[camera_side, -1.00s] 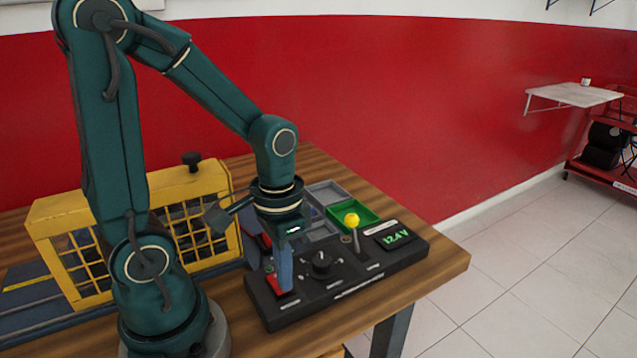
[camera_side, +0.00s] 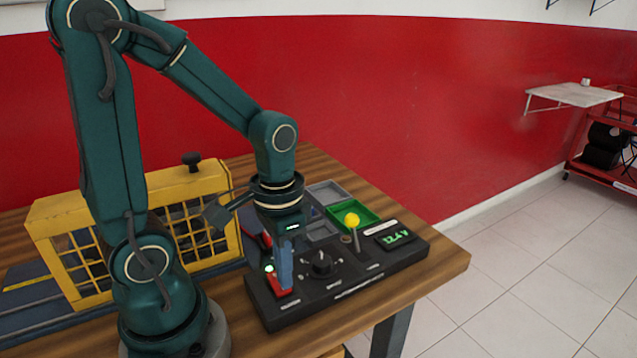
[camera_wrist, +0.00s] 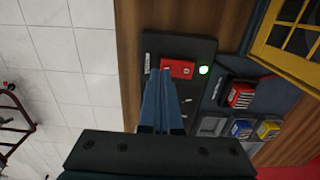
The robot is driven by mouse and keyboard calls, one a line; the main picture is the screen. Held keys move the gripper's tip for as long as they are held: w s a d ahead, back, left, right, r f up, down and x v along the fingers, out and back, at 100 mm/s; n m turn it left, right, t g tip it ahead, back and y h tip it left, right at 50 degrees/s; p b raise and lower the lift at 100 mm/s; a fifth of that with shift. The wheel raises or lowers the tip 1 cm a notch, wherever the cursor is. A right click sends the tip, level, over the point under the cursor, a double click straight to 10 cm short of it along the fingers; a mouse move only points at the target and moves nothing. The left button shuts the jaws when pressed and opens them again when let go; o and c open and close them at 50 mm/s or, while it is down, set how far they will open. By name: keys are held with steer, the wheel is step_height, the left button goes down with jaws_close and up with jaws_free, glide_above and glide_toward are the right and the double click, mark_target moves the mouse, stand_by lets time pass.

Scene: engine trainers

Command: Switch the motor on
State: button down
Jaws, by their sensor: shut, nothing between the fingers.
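The black control panel (camera_side: 340,288) lies on the wooden bench and carries a red rocker switch (camera_side: 281,284) at its left end. The switch also shows in the wrist view (camera_wrist: 180,68). A small indicator light (camera_side: 269,268) beside it glows green, also in the wrist view (camera_wrist: 203,70). My gripper (camera_side: 285,287) points down with its blue fingers shut and empty. Its tips are at the red switch and hide part of it. I cannot tell whether they touch it.
The panel also has a black knob (camera_side: 321,262), a yellow-topped lever (camera_side: 352,220) and a display (camera_side: 396,238) reading about 12.4 V. Behind it are grey trays and a green tray (camera_side: 372,217). A yellow cage guard (camera_side: 130,205) stands at the left.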

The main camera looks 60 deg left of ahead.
step_height(320, 180, up, 5)
steer(key=shift+r, duration=0.15)
stand_by(0.5)
steer(key=shift+r, duration=0.1)
steer(key=shift+s+d+r+t, duration=0.2)
steer(key=shift+d+r+t, duration=0.45)
steer(key=shift+t, duration=0.3)
steer(key=shift+s+d+r+t, duration=0.25)
steer(key=shift+d+r+t, duration=0.4)
steer(key=shift+t, duration=0.25)
steer(key=shift+s+d+r+t, duration=0.2)
steer(key=shift+d+r+t, duration=0.3)
steer(key=shift+r+t, duration=0.35)
